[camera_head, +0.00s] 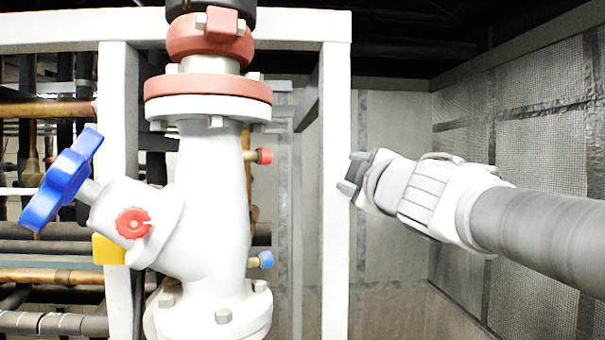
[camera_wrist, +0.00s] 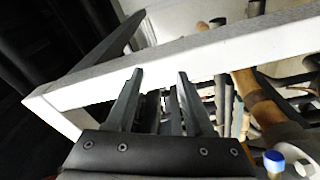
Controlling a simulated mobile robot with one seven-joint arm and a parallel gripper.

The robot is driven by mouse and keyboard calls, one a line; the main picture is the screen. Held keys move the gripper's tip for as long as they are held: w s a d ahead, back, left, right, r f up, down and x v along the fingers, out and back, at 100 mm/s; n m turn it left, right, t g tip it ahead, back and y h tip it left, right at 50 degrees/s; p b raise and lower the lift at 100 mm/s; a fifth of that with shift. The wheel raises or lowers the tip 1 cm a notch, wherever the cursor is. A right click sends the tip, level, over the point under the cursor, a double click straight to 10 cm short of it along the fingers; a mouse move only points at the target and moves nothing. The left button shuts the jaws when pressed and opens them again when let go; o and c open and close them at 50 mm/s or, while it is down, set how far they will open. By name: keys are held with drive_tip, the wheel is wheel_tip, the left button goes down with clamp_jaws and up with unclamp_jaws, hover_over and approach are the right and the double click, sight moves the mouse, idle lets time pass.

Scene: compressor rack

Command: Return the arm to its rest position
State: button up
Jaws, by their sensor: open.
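My arm (camera_head: 545,230) reaches in from the right edge of the head view. My gripper (camera_head: 352,174) points left and shows just in front of or beside the white upright post of the rack (camera_head: 336,230); I cannot tell whether they touch. In the wrist view my gripper (camera_wrist: 160,80) has its two dark fingers apart with nothing between them. A white frame beam (camera_wrist: 200,50) crosses beyond the fingertips in that view.
A white valve (camera_head: 212,200) with a blue handwheel (camera_head: 62,180) and a red knob (camera_head: 133,223) stands left of my gripper. Copper and dark pipes (camera_head: 50,275) run behind it. A mesh-covered wall (camera_head: 530,130) is at the right. A brass pipe (camera_wrist: 255,98) shows in the wrist view.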

drive_tip(key=s+d+f+m+g+h, duration=0.3)
drive_tip(key=s+d+f+m, duration=0.15)
drive_tip(key=f, duration=0.45)
drive_tip(key=s+d+f+m+g+h, duration=0.2)
drive_tip(key=s+d+f+m+g, duration=0.15)
drive_tip(key=s+f+m, duration=0.35)
drive_tip(key=s+a+f+m+g+y, duration=0.1)
drive_tip(key=s+f+m+g, duration=0.1)
drive_tip(key=s+f, duration=0.5)
drive_tip(key=s+a+f+m+g, duration=0.2)
drive_tip(key=s+f+g, duration=0.2)
drive_tip(key=f, duration=0.7)
drive_tip(key=s, duration=0.2)
drive_tip(key=shift+s+a+f+y, duration=0.15)
drive_tip(key=shift+s+a+y, duration=0.15)
drive_tip(key=shift+s+y, duration=0.1)
drive_tip(key=shift+a+g, duration=0.1)
drive_tip(key=shift+g, duration=0.15)
